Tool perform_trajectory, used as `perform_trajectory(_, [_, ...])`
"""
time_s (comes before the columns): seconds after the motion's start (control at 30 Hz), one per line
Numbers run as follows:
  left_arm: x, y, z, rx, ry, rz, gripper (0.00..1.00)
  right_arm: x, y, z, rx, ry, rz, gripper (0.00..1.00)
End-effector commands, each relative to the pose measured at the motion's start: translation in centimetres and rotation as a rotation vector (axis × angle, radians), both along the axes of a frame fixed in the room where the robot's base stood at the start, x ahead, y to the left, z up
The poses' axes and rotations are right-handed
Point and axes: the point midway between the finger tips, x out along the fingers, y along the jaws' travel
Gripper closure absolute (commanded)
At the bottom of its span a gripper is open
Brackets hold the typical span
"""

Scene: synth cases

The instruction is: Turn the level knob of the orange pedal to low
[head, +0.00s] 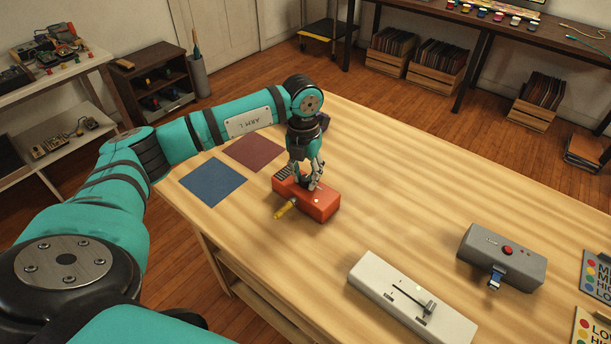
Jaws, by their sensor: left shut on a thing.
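The orange pedal (322,208) lies on the wooden table, left of the table's middle in the head view. It has a dark ribbed patch at its left end and a yellow plug (285,210) at its near side. My left gripper (313,183) points down at the top of the pedal and is shut on its level knob. The fingers hide the knob, so its setting cannot be read. My right gripper is not in view.
A blue mat (212,184) and a maroon mat (254,151) lie left of the pedal. A white slider box (375,275) and a grey box (520,265) with a red button stand at the right. Cards (594,328) lie at the right edge. The table's far middle is clear.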

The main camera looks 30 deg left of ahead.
Motion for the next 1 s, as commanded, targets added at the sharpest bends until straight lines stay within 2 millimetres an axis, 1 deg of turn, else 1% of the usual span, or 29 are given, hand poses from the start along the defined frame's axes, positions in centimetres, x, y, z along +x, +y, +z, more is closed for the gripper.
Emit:
perform_trajectory(0.3, [0.03, -0.01, 0.04, -0.001, -0.001, -0.100, 1.00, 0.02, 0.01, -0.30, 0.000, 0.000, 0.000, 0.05])
perform_trajectory(0.8, [0.05, -0.02, 0.07, -0.001, -0.001, -0.114, 1.00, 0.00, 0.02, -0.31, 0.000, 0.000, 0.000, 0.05])
perform_trajectory(0.83, [0.05, -0.02, 0.07, -0.001, -0.001, -0.114, 0.70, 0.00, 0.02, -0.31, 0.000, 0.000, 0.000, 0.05])
perform_trajectory(0.97, [0.04, -0.02, 0.06, -0.001, -0.001, -0.114, 0.53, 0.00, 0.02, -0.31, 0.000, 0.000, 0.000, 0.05])
perform_trajectory(1.0, [0.04, -0.02, 0.05, -0.001, -0.001, -0.114, 0.51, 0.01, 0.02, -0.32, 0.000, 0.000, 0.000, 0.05])
